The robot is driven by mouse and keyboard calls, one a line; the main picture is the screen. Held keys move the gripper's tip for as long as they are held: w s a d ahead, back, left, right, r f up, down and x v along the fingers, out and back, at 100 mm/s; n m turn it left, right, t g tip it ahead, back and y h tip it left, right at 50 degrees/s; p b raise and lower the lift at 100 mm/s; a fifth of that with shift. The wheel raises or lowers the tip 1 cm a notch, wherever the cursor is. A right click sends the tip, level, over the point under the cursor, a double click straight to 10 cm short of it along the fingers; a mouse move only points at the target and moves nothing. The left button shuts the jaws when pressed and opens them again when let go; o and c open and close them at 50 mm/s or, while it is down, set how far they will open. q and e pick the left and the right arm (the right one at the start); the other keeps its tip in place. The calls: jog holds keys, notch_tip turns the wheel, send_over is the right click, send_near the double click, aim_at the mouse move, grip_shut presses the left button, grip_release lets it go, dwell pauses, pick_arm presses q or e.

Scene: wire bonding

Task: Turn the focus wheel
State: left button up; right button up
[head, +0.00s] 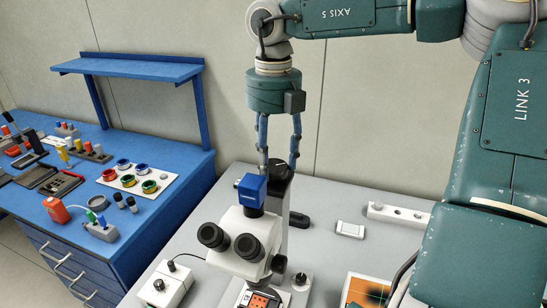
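A white microscope with two black eyepieces (228,239) and a blue camera block (251,189) stands on the grey table, on a dark upright column (284,184). A dark rounded knob (280,264) shows low at its right side; it looks like the focus wheel, but I cannot be sure. My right gripper (279,168) points down from above, its two blue-grey fingers spread apart. The fingertips appear on either side of the column's top, above and behind the microscope head. I cannot tell whether they touch it. Nothing shows held. My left gripper is out of view.
A small white box (350,229), a white bar with knobs (398,214) and a black object (299,219) lie on the grey table (330,200). A white control box (166,283) is at front left. A blue bench (185,190) with coloured spools stands left. The wall is behind.

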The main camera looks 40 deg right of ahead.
jog(key=shift+r, duration=0.1)
jog(key=c, duration=0.5)
jog(key=shift+n, duration=0.4)
jog(key=n+b, duration=0.1)
jog(key=n, duration=0.3)
jog(key=shift+w+r+n, duration=0.1)
jog(key=shift+r+n, duration=0.05)
jog(key=shift+n, duration=0.25)
jog(key=n, duration=0.4)
jog(key=shift+a+n, duration=0.1)
jog(key=shift+n, duration=2.1)
